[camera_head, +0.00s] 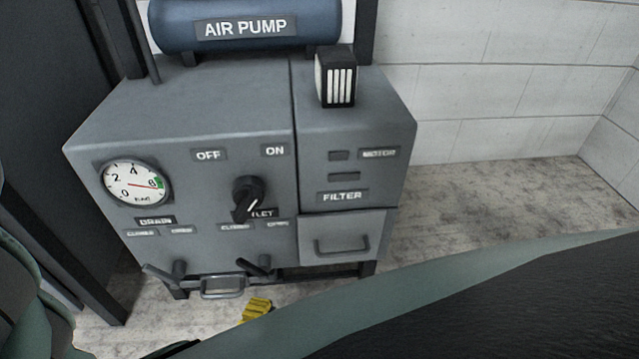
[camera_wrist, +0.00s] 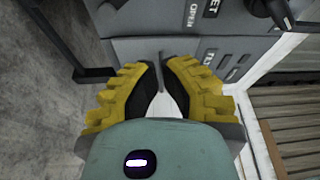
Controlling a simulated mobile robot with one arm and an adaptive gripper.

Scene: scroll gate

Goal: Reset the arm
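My gripper (camera_wrist: 161,66) has yellow ridged fingers with black inner pads. In the wrist view its fingertips are a little apart, with a narrow gap between them. A thin grey bar shows through the gap, and I cannot tell whether the fingers touch it. In the head view a yellow part of my gripper (camera_head: 257,308) shows low in front of the grey pump cabinet (camera_head: 215,130), below the outlet lever (camera_head: 257,266). My arm hides the lower right of the head view.
The cabinet carries a gauge (camera_head: 136,184), a black knob (camera_head: 247,198), a drain lever (camera_head: 168,271), a lower handle (camera_head: 222,287) and a filter drawer (camera_head: 342,238). A blue air pump tank (camera_head: 250,22) sits on top. Bare floor (camera_head: 510,195) lies to the right.

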